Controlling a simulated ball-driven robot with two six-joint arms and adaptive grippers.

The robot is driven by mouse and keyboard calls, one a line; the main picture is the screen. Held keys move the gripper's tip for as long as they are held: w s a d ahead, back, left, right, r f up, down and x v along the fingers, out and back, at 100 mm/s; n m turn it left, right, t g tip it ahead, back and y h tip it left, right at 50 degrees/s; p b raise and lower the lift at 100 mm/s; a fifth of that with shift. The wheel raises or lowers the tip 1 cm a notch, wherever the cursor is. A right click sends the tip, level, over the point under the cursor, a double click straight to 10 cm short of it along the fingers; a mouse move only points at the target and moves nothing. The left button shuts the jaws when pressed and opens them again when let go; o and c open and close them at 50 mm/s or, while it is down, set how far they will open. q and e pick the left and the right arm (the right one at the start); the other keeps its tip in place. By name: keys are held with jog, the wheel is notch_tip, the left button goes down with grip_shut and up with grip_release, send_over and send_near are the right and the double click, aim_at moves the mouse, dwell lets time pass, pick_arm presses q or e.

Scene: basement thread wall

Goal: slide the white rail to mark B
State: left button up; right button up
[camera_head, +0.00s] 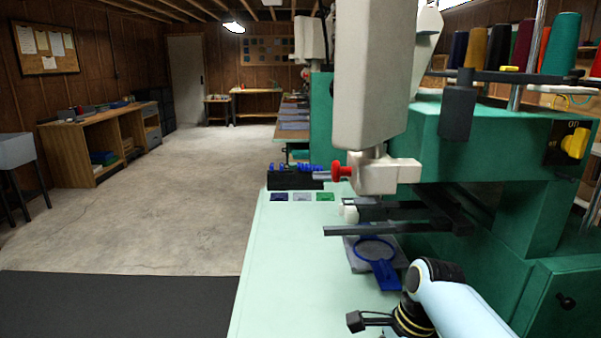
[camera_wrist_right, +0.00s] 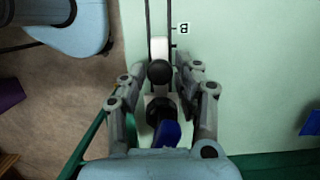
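The white rail (camera_wrist_right: 159,47) shows in the right wrist view as a short white piece in a dark-edged track on the pale tabletop. A round black knob (camera_wrist_right: 160,73) sits on it. The label B (camera_wrist_right: 183,28) is beside the track, a little above and to the right of the knob. My right gripper (camera_wrist_right: 161,76) has one finger on each side of the knob, close to it; contact cannot be made out. In the head view my right arm is at the lower right, and the rail and the label cannot be made out. My left gripper is not in view.
A green embroidery machine (camera_head: 520,180) with thread cones stands at the right above the pale table (camera_head: 285,260). A blue hoop (camera_head: 375,250) lies under its arm. A black block with blue items (camera_head: 292,180) is at the table's far end. Open floor (camera_head: 150,210) lies left.

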grip_shut()
jog(key=shift+a, duration=0.25)
jog(key=shift+a+p, duration=0.3)
jog(key=shift+a, duration=0.5)
jog(key=shift+o, duration=2)
grip_release()
